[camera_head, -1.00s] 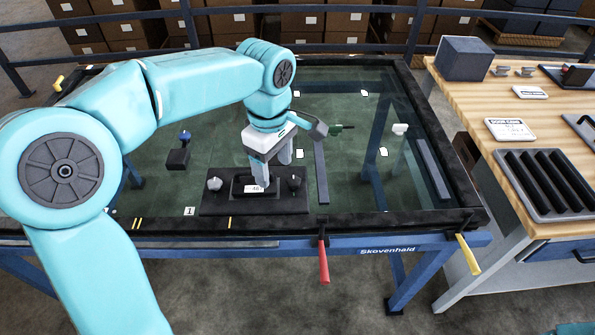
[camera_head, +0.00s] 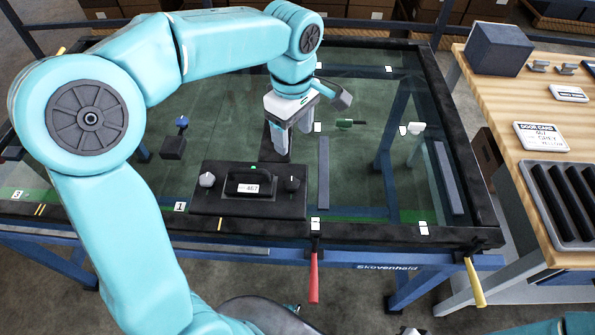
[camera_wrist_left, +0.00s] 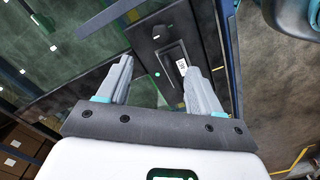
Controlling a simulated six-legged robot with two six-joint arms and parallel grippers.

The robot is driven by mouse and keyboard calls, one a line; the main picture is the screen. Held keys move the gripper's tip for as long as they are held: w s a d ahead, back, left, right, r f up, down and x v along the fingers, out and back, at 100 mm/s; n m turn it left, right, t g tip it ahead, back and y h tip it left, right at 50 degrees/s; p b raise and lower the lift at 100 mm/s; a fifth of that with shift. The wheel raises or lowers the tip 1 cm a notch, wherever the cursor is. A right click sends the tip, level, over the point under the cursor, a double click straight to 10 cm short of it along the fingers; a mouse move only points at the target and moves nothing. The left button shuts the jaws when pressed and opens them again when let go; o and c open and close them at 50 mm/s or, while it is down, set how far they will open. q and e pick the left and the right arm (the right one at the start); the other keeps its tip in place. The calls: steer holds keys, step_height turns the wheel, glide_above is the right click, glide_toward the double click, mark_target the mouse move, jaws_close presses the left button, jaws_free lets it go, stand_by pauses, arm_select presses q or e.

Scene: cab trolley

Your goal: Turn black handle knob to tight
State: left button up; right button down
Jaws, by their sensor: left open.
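A black panel (camera_head: 225,207) lies on the glass-topped table. It carries a black handle (camera_head: 236,185) with a white label in the middle, a grey knob (camera_head: 207,180) at left and a black knob (camera_head: 292,184) at right. My left gripper (camera_head: 291,147) is open and empty, with its fingers pointing down above the panel's back right part, apart from the knobs. In the left wrist view, the open fingers (camera_wrist_left: 159,66) frame part of the panel (camera_wrist_left: 147,17). My right gripper is out of view.
A small black block with a blue knob (camera_head: 173,147) stands left of the panel. A red lever (camera_head: 314,275) and a yellow lever (camera_head: 474,282) stick out from the table's front edge. A wooden bench (camera_head: 480,105) with boxes and trays stands at right.

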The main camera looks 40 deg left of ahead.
mark_target(293, 183)
arm_select(q)
step_height(293, 183, down, 16)
steer(key=shift+s+a+f+b, duration=0.1)
steer(key=shift+s+b, duration=0.05)
steer(key=shift+b, duration=0.35)
steer(key=c, duration=1.1)
steer(key=shift+o, duration=0.2)
